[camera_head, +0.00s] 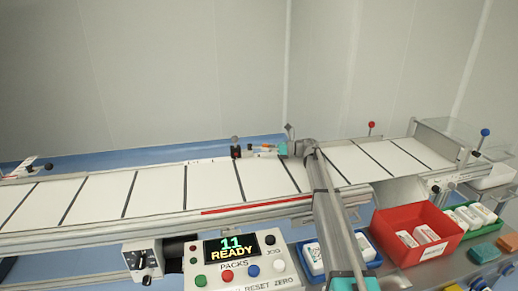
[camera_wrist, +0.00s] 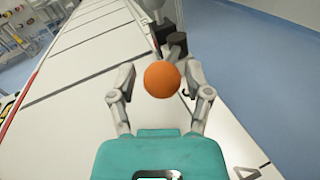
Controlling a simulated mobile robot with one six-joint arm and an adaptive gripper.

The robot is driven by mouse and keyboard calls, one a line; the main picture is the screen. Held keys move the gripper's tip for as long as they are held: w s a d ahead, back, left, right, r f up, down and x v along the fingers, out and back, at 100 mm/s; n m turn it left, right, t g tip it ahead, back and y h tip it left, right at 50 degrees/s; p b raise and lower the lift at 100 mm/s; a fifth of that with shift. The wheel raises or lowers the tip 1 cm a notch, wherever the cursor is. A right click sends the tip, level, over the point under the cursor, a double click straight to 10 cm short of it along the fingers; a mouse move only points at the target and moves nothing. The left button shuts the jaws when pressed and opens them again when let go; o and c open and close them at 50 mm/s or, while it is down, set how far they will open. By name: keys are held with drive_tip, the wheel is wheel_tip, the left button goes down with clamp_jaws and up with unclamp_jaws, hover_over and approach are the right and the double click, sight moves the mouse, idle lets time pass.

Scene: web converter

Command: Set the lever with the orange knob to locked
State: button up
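The orange knob (camera_wrist: 162,80) is a round ball in the middle of the wrist view, on a lever beside the white belt. A dark post with a grey fitting (camera_wrist: 176,46) stands just beyond it. My gripper (camera_wrist: 162,74) is open, with one finger on each side of the knob and a visible gap on both sides. The knob hides most of its own lever arm. In the head view my gripper (camera_head: 262,149) is at the far rail of the conveyor, by a small dark post (camera_head: 236,150); the knob is too small there to make out clearly.
The white belt (camera_head: 155,195) with dark cross lines runs across the head view. A red-knobbed lever (camera_head: 371,126) and a blue-knobbed lever (camera_head: 484,133) stand to the right. The control panel (camera_head: 238,265) reads 11 READY. A red bin (camera_head: 408,222) stands at front right.

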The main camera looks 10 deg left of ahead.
idle(0.3)
drive_tip(key=shift+w+d, duration=0.1)
drive_tip(key=shift+d, duration=0.05)
drive_tip(key=shift+d, duration=0.2)
drive_tip(key=d, duration=1.1)
drive_tip(key=shift+w+d, duration=0.15)
